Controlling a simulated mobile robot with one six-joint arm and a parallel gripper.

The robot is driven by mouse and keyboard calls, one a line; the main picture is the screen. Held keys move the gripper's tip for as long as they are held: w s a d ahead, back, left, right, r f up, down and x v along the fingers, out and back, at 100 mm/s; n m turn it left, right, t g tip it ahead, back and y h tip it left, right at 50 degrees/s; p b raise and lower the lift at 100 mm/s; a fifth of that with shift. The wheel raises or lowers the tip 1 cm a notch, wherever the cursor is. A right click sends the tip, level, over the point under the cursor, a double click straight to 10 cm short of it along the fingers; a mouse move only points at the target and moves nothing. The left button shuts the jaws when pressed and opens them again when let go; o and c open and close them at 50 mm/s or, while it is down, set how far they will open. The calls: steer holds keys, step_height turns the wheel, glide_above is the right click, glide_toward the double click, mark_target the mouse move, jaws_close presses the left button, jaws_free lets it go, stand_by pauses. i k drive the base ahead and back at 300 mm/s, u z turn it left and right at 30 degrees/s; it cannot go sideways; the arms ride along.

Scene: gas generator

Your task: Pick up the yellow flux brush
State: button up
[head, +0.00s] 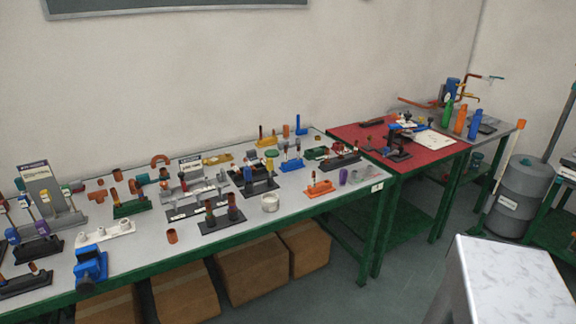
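I cannot pick out the yellow flux brush with certainty at this distance. A small yellow stand (267,141) with thin upright pieces is at the back of the long grey-topped bench (336,187). A flat mustard-yellow piece (217,158) lies to its left on the same bench. Several small holders with upright tools stand nearby, including an orange one (320,188) near the front right and a blue one (292,164) behind it. The tools in them are too small to name surely. My gripper is not in view.
A blue vise-like block (91,268) stands at the bench's front left, and a white cup (270,202) near its front edge. A red-topped bench (440,152) adjoins on the right. Cardboard boxes (250,270) sit underneath. A white-topped block (510,280) stands at lower right; floor between is clear.

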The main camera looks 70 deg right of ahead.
mark_target(269, 161)
steer(key=u, duration=0.8)
steer(key=k, duration=0.1)
steer(key=z, duration=2.1)
steer(key=k, duration=0.95)
steer(key=u, duration=0.1)
steer(key=i, duration=0.6)
steer(key=u, duration=0.05)
